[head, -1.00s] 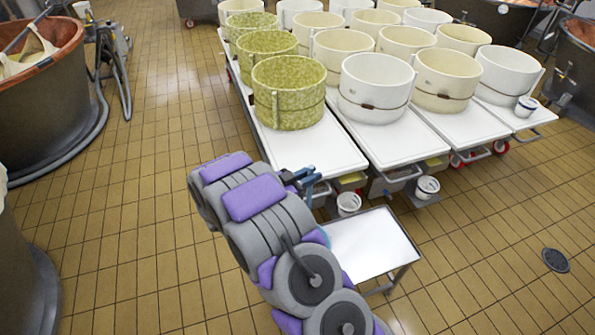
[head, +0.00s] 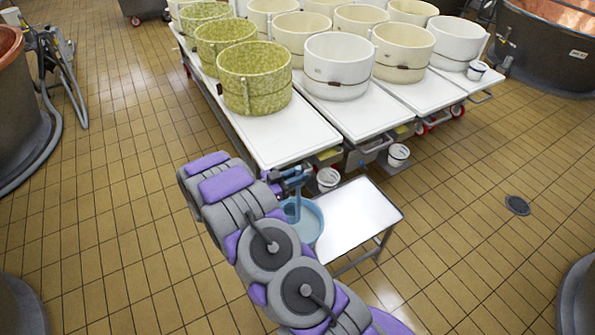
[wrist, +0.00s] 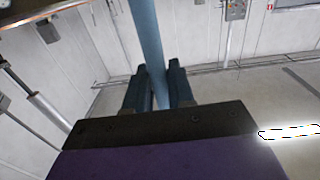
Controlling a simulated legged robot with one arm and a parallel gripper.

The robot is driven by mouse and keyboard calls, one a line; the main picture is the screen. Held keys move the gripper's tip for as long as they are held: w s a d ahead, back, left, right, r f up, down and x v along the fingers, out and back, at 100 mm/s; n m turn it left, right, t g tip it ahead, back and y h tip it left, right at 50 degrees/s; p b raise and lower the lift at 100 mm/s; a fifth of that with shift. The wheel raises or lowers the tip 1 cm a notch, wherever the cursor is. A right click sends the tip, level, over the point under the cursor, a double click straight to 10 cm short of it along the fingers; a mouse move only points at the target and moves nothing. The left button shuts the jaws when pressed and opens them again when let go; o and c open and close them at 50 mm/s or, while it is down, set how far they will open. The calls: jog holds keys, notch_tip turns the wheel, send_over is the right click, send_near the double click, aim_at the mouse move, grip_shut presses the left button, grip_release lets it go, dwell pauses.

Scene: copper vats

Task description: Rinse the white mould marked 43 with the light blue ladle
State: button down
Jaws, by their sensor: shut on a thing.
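My gripper (head: 290,178) is shut on a light blue shaft, which I take as the ladle's handle. In the wrist view the shaft (wrist: 150,35) runs up between the two dark fingers (wrist: 158,90). In the head view a round light blue bowl (head: 302,222) shows just below my gripper, partly hidden by my arm; I cannot tell whether it is the ladle's scoop or a separate basin. White moulds stand on the carts, one at the front (head: 338,68) and one further right (head: 457,42). No number 43 is readable.
A small white-topped table (head: 350,215) stands beside the bowl. Green speckled moulds (head: 254,80) and cream moulds (head: 403,52) fill the white carts. White buckets (head: 398,155) stand low at the cart ends. A floor drain (head: 517,205) lies right. Tiled floor is open at left.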

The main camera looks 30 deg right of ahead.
jog(key=f+b, duration=0.1)
jog(key=f, duration=0.3)
jog(key=f+b, duration=0.1)
jog(key=f, duration=0.4)
jog(key=d+f+b, duration=0.1)
jog(key=f+b, duration=0.1)
jog(key=f, duration=0.3)
jog(key=shift+d+f, duration=0.1)
jog(key=shift+f, duration=0.05)
jog(key=shift+a, duration=0.25)
jog(key=shift+d, duration=0.2)
jog(key=shift+a, duration=0.1)
notch_tip(320, 180, up, 20)
jog(key=r+p, duration=0.1)
jog(key=p, duration=0.6)
send_over(299, 201)
jog(key=shift+w+d+f, duration=0.25)
jog(key=shift+w+d, duration=0.1)
jog(key=shift+w, duration=0.1)
dwell(0.6)
